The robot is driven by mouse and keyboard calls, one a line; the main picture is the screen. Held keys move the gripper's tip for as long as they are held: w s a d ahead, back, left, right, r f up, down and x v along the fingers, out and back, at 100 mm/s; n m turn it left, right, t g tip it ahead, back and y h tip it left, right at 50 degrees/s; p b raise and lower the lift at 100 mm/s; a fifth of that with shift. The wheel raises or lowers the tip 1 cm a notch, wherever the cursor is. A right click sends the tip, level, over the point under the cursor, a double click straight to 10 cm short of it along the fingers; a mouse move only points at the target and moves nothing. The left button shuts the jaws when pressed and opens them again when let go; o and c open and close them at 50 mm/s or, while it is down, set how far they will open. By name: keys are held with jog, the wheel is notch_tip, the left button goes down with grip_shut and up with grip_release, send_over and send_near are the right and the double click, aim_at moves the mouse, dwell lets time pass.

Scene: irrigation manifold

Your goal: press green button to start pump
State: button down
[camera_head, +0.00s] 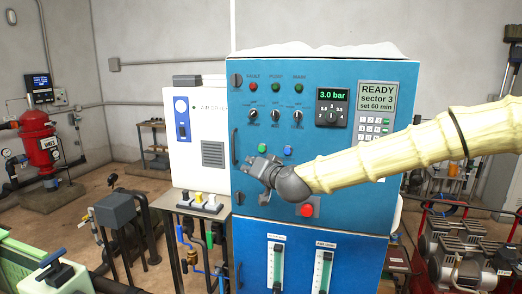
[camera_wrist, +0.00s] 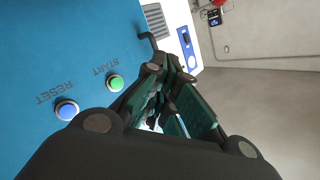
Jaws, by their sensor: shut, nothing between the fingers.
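The green START button (camera_head: 262,148) is on the blue cabinet's front panel. It shows clearly in the wrist view (camera_wrist: 115,83), left of my fingers, with the word START beside it. My gripper (camera_head: 256,168) is just below the green button in the head view, in front of the panel. In the wrist view my gripper (camera_wrist: 172,72) is shut with nothing between its fingers, and its tips are apart from the button. Whether the fingers touch the panel, I cannot tell.
A blue RESET button (camera_head: 288,150) sits right of the green one. A red button (camera_head: 306,210) is lower on the panel. A black handle (camera_head: 235,146) is at the panel's left edge. The white air dryer (camera_head: 200,125) stands to the left.

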jog(key=w+d, duration=0.2)
jog(key=w, duration=0.6)
jog(key=shift+w+d, duration=0.2)
jog(key=shift+d, duration=0.15)
jog(key=shift+w+d, duration=0.25)
jog(key=shift+w, duration=0.5)
dwell(2.4)
jog(key=shift+s+a+b, duration=0.1)
jog(key=shift+s+b, duration=0.05)
jog(key=shift+b, duration=0.2)
jog(key=shift+s+a, duration=0.15)
jog(key=shift+s, duration=0.5)
jog(key=s, duration=0.1)
jog(key=s+a, duration=0.1)
jog(key=s, duration=0.1)
jog(key=s+b, duration=0.1)
jog(key=shift+s+a, duration=0.3)
jog(key=shift+s, duration=0.1)
dwell(0.5)
